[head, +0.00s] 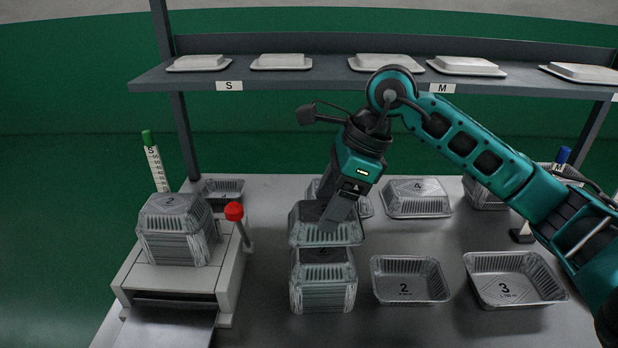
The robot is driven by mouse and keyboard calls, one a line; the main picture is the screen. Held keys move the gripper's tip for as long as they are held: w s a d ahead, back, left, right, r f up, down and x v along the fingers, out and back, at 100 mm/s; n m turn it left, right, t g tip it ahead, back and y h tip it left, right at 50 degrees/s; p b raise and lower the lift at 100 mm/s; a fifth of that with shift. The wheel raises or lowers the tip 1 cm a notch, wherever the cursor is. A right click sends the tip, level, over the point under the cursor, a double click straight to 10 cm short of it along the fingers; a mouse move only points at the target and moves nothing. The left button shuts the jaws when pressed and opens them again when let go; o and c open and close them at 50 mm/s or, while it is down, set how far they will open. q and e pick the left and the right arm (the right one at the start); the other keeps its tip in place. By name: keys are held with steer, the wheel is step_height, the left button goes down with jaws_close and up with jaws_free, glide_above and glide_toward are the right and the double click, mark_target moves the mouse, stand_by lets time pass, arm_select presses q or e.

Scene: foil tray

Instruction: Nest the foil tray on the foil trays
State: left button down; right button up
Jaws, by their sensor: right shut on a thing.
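My right gripper (331,222) comes down from above at the middle of the table and is shut on a foil tray (343,236). The fingers cover part of this tray. Just below it in the picture stands a stack of nested foil trays (323,294), upside down, with a partly hidden number on top. The held tray overlaps the stack's upper back edge in the picture. I cannot tell whether they touch. My left gripper is not in view.
Loose trays marked 2 (408,295) and 3 (509,292) lie open side up to the right. An upside-down tray marked 4 (417,211) stands behind. At left, another stack (181,243) sits on a machine (228,290) with a red-knobbed lever (235,212). A shelf (300,76) holds white lids.

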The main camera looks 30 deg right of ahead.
steer(key=shift+w, duration=0.35)
steer(key=shift+s+f+b, duration=0.25)
steer(key=shift+f+b, duration=0.1)
steer(key=shift+f, duration=0.4)
steer(key=b, duration=0.5)
glide_above(318, 251)
steer(key=d, duration=0.1)
steer(key=f, duration=0.5)
steer(key=shift+s+d, duration=0.2)
steer(key=shift+s, duration=0.15)
steer(key=shift+f+b, duration=0.35)
steer(key=shift+f, duration=0.45)
steer(key=o, duration=0.8)
steer(key=shift+o, duration=1.4)
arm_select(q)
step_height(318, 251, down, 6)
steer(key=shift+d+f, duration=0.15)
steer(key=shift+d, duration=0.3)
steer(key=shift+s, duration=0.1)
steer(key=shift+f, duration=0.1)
